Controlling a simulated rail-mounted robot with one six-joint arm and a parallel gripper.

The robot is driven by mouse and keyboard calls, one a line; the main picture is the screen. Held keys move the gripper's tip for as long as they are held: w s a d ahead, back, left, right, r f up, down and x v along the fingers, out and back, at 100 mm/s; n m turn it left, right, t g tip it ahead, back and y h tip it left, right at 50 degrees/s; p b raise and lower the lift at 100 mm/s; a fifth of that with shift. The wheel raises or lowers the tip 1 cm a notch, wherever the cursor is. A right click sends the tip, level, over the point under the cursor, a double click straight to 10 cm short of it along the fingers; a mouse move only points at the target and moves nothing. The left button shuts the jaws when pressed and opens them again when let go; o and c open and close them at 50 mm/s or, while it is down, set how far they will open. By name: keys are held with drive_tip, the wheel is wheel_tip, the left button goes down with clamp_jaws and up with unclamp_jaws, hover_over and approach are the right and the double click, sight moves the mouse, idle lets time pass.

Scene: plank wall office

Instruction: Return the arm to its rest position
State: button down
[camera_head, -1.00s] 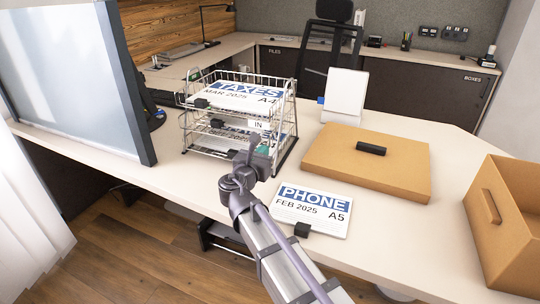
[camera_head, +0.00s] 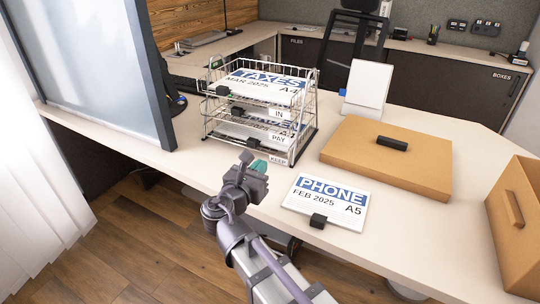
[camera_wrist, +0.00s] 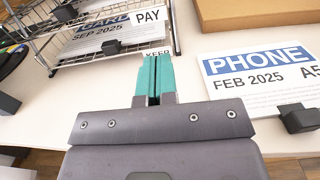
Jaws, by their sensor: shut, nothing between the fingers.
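My gripper (camera_head: 255,168) is at the front edge of the desk, in front of the wire letter tray. Its teal fingers are together and empty, as the wrist view (camera_wrist: 153,78) also shows. The wire tray rack (camera_head: 314,112) has tiers labelled IN, PAY and KEEP. A TAXES stack (camera_head: 262,88) lies in its top tier, and another stack lies below, partly hidden. A PHONE FEB 2025 stack (camera_head: 325,205) with a black clip lies on the desk to the right of my gripper, apart from it.
A cardboard lid (camera_head: 350,150) with a black handle lies on the desk (camera_head: 410,245). An open cardboard box (camera_head: 525,235) stands at the right edge. Open floor (camera_head: 150,240) lies in front.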

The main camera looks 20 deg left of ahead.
drive_tip(key=w+d+r+m+g+h+p, duration=0.1)
drive_tip(key=d+r+m+g+h+p, duration=0.1)
drive_tip(key=d+m+g+p, duration=0.75)
drive_tip(key=w+d+r+m+g+h+p, duration=0.15)
drive_tip(key=d+m+p, duration=0.45)
drive_tip(key=d, duration=0.8)
drive_tip(key=s+d+r+m+g+y+p, duration=0.4)
drive_tip(key=s+d+m+p, duration=0.5)
drive_tip(key=m, duration=0.9)
drive_tip(key=s+d+g+y, duration=0.1)
drive_tip(key=d+g+y, duration=0.1)
drive_tip(key=y, duration=0.1)
drive_tip(key=shift+g, duration=0.3)
